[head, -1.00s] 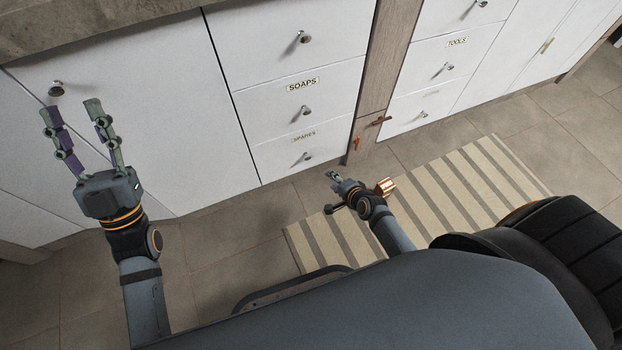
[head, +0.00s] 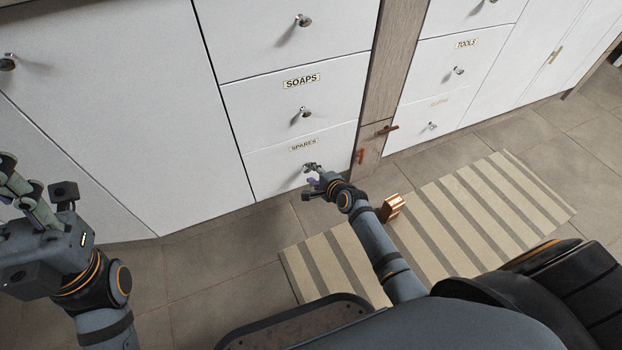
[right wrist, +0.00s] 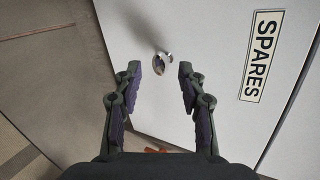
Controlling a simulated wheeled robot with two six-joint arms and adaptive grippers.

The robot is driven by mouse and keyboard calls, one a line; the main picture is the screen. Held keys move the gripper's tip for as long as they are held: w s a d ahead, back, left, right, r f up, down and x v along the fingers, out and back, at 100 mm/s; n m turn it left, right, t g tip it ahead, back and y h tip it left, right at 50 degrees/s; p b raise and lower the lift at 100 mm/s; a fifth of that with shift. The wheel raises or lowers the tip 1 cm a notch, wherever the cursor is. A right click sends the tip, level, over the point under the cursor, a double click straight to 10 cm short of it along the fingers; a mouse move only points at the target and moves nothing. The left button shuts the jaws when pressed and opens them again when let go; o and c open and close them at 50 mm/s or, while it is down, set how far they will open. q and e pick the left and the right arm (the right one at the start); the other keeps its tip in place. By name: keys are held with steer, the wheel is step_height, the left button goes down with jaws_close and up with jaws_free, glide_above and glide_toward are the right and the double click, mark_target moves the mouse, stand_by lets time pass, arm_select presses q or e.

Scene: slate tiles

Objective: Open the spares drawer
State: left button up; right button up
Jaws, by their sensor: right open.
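The spares drawer (head: 268,165) is the lowest white drawer in the stack, closed, with a SPARES label (head: 304,145). My right gripper (head: 312,168) is at the drawer's knob and covers most of it in the head view. In the right wrist view the round metal knob (right wrist: 162,63) sits just ahead of the fingertips, between their lines. The right gripper's fingers (right wrist: 160,72) are open on either side and do not hold it. The label also shows in the right wrist view (right wrist: 262,55).
The SOAPS drawer (head: 260,108) is closed just above. A wooden post (head: 393,70) with small reddish-brown fittings stands to the right. A striped rug (head: 470,215) and a copper-coloured object (head: 391,207) lie on the tiled floor.

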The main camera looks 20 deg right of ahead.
steer(key=shift+w+a+f, duration=0.15)
steer(key=shift+w+f, duration=0.15)
steer(key=shift+w, duration=0.25)
steer(key=shift+c, duration=0.3)
jaws_close()
